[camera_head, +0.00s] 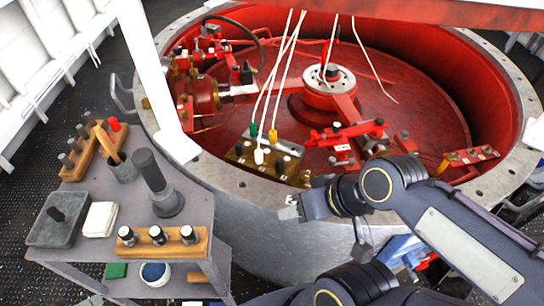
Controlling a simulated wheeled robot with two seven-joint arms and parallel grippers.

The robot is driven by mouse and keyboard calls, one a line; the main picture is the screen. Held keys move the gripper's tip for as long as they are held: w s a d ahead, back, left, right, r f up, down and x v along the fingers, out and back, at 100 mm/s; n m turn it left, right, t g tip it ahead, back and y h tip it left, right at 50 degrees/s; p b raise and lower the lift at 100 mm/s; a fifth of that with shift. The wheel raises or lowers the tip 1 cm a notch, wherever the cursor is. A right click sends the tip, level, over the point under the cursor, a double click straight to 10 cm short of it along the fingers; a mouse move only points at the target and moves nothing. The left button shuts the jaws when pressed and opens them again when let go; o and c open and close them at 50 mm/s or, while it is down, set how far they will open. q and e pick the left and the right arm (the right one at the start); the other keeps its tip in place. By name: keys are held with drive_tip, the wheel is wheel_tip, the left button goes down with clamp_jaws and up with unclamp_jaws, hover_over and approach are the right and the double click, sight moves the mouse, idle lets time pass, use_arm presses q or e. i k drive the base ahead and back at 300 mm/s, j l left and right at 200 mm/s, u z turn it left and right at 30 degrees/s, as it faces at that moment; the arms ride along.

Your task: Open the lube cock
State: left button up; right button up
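A round steel-rimmed well (225,180) with a red interior holds the machinery. I cannot tell for certain which fitting is the lube cock. A small brass fitting (304,179) sits at the near inner edge, beside a block with green, white and yellow plugs (262,158). Another piece with a yellow end (441,167) sits at the right by a red bar. My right gripper (289,207) reaches in from the right, over the near rim and just below the brass fitting, apart from it in the picture. Its fingers are too small to read. My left gripper is not clearly visible.
A grey cart (190,210) stands left of the well. It carries a dark upright tool (155,180), a wooden block with several knobs (158,242), a white pad (100,219) and a dark slab (57,219). White cords (275,75) hang over the well. A white post (150,70) rises at the left rim.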

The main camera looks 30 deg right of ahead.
sight(304, 177)
drive_tip(key=z, duration=1.35)
